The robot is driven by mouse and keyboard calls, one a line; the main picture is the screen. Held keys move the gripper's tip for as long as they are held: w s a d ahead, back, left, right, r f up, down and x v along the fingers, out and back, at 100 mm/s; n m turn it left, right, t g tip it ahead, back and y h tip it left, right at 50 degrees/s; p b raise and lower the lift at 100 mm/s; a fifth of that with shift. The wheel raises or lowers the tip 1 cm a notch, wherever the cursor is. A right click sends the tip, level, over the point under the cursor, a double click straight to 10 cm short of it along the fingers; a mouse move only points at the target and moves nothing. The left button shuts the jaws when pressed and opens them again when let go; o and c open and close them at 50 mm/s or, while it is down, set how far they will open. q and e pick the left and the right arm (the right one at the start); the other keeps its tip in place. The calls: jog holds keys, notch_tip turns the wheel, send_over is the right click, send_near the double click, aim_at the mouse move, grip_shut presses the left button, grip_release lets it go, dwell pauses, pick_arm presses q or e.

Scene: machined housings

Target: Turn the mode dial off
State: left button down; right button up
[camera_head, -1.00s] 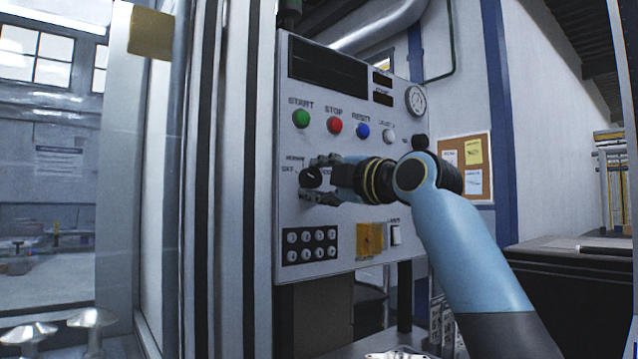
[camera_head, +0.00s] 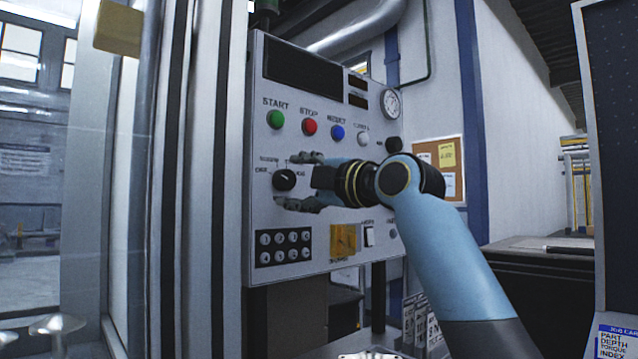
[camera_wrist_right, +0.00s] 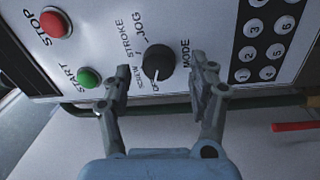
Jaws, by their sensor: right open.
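The black mode dial (camera_head: 285,179) sits on the grey control panel (camera_head: 330,100), with printed labels around it. My right gripper (camera_head: 294,181) is open in front of the panel, with one finger above the dial and one below. In the right wrist view the dial (camera_wrist_right: 158,62) shows between the two spread fingertips (camera_wrist_right: 161,75), with a clear gap on each side. A small white mark shows on the dial, its end toward the lower labels in that view; the exact setting is hard to read. My left gripper is out of view.
A green button (camera_head: 275,119), a red button (camera_head: 310,127) and a blue button (camera_head: 337,132) stand out above the dial. A black keypad (camera_head: 284,246) and a yellow plate (camera_head: 343,240) are below. A grey upright post (camera_head: 200,180) stands left of the panel.

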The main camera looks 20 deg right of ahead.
jog(key=v, duration=1)
jog(key=shift+s, duration=0.2)
